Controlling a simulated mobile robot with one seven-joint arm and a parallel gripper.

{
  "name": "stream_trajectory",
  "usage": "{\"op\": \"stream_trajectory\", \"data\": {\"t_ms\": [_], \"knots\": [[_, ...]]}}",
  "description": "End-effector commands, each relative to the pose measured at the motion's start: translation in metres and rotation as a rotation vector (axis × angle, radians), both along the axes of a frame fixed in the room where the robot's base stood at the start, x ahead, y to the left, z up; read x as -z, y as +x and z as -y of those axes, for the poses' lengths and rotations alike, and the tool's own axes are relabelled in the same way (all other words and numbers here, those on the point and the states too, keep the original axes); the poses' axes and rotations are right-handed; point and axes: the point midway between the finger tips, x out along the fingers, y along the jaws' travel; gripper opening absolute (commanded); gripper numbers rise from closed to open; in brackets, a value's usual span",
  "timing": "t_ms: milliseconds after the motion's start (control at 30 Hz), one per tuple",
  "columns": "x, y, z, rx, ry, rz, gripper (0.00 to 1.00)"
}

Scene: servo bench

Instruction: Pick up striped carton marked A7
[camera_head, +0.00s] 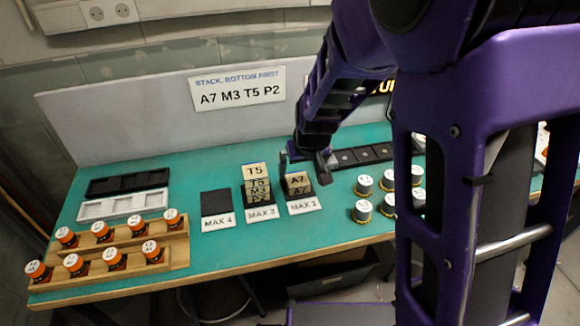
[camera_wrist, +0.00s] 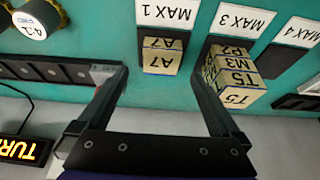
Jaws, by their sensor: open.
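The carton marked A7 (camera_head: 298,181) is a small tan block with darker banding, standing on the dark pad labelled MAX 1. A7 shows on its top and front; it also shows in the wrist view (camera_wrist: 160,59). My gripper (camera_head: 305,168) is open and empty, just behind and above the carton in the head view. In the wrist view my gripper (camera_wrist: 158,74) has its fingers to either side of the carton's line, with no visible contact. A stack of tan cartons (camera_head: 257,185) stands on the MAX 3 pad: P2 lowest, then M3, T5 on top.
The MAX 4 pad (camera_head: 216,202) is empty. A sign (camera_head: 238,89) reads "STACK, BOTTOM FIRST A7 M3 T5 P2". A wooden rack (camera_head: 120,250) of orange jars is at left. The MAX 3 stack stands close beside one finger.

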Motion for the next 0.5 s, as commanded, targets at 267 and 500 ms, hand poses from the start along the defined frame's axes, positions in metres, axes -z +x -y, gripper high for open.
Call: {"op": "stream_trajectory", "data": {"t_ms": [267, 500], "knots": [[0.035, 0.011, -0.005, 0.001, -0.001, -0.002, 1.0], [0.048, 0.018, -0.007, 0.0, 0.001, 0.002, 1.0]]}}
